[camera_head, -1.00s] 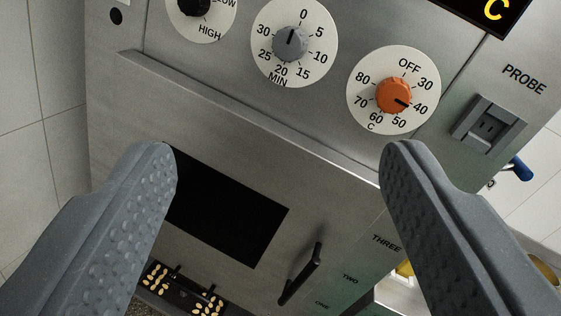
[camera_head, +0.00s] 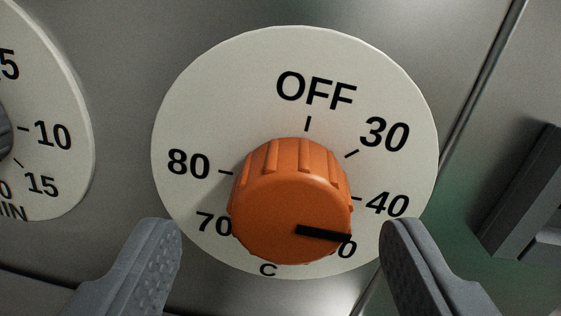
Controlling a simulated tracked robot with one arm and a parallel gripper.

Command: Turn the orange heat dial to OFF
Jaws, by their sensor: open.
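The orange heat dial (camera_head: 290,205) sits on a round cream scale plate (camera_head: 220,110) in the middle of the view. The plate is marked OFF, 30, 40, 70, 80 and C, and the dial partly hides other marks. The dial's black pointer line points right and slightly down, below the 40 mark and over a partly hidden number ending in 0. My gripper (camera_head: 282,232) is open and empty. One finger is to the lower left of the dial and the other to its lower right, with a gap on both sides.
At the left edge is part of the grey minute dial (camera_head: 5,135) on its own cream plate (camera_head: 50,90). At the right is the dark probe socket housing (camera_head: 525,195). The metal panel around the heat dial's plate is flat, with a vertical seam right of it.

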